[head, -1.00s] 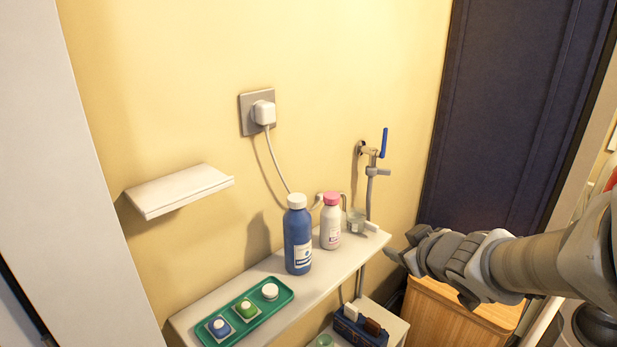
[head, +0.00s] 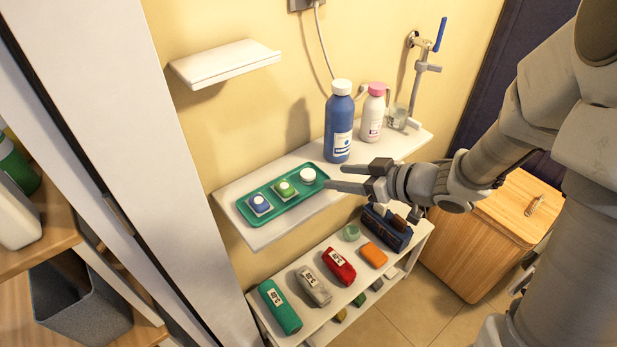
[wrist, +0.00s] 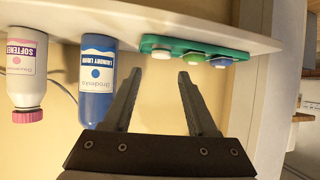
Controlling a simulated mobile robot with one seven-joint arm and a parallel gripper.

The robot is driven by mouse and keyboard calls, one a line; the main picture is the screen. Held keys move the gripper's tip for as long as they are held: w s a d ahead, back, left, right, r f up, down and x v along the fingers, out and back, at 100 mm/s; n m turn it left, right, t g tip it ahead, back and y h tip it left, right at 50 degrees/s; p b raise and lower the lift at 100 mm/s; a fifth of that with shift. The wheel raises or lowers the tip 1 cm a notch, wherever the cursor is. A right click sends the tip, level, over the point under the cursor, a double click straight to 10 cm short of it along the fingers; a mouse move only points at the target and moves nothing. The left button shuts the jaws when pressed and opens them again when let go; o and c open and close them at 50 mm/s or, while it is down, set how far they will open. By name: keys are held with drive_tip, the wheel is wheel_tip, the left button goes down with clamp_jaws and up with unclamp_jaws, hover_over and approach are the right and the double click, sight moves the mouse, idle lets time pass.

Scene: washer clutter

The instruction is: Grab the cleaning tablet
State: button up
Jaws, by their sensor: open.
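A green tray (head: 243,209) lies on the white wall shelf and holds three small items in a row. They are a blue-topped piece (head: 260,203), a green-topped piece (head: 284,189) and a round white piece (head: 308,175). Which one is the cleaning tablet I cannot tell. My gripper (head: 334,177) is open and empty, its fingers pointing left towards the tray's right end, close to the white piece. In the wrist view, the picture is upside down; the white piece (wrist: 161,54) appears between the open fingertips, and the green-topped (wrist: 192,56) and blue-topped (wrist: 221,62) pieces lie to its right.
A blue bottle (head: 339,125) and a white bottle with pink cap (head: 373,115) stand on the shelf behind my gripper. A small empty shelf (head: 224,64) is above. A lower rack (head: 427,226) holds several packets. A wooden cabinet (head: 480,250) stands right.

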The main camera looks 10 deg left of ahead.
drive_tip(key=b+x, duration=0.1)
drive_tip(key=x, duration=0.8)
drive_tip(key=shift+s+a, duration=0.1)
drive_tip(key=shift+c, duration=0.2)
clamp_jaws()
